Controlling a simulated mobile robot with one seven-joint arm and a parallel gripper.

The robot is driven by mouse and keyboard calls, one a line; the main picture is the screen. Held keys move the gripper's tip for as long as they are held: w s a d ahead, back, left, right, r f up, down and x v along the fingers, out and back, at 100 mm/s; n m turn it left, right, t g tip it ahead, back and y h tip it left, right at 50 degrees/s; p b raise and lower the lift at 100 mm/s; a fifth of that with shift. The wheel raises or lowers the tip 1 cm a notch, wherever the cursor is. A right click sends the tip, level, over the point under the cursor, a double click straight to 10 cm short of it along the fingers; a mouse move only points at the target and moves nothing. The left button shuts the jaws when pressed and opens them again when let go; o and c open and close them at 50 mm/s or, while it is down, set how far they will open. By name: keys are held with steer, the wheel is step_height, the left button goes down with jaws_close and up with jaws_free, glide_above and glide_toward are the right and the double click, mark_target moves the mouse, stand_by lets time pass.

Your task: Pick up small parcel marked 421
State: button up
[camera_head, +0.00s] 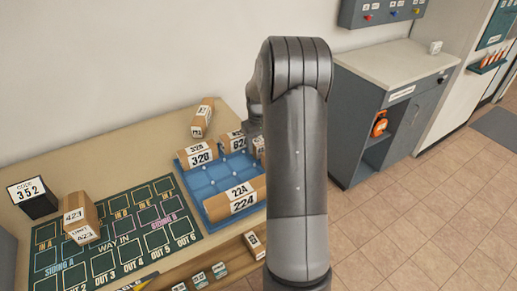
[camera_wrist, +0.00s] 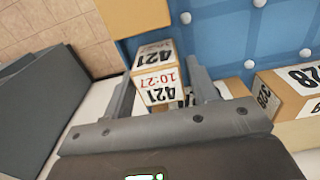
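The small parcel marked 421 (camera_wrist: 157,58) is a brown box with white labels, one also reading 10:27. It shows at the centre of the wrist view, by the blue tray (camera_wrist: 228,42). My gripper (camera_wrist: 161,78) is open, with one finger on each side of the parcel and narrow gaps visible. I cannot tell whether either finger touches it. In the head view my arm hides the gripper and most of that end of the blue tray (camera_head: 197,200).
The tray also holds parcels marked 328 (camera_head: 202,155) and 224 (camera_head: 243,202). Another parcel (camera_head: 202,119) stands behind it. A parcel marked 423 (camera_head: 79,215) and a dark 352 sign (camera_head: 32,198) are at left. A grey cabinet (camera_head: 357,128) stands at right.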

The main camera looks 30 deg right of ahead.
steer(key=c, duration=0.8)
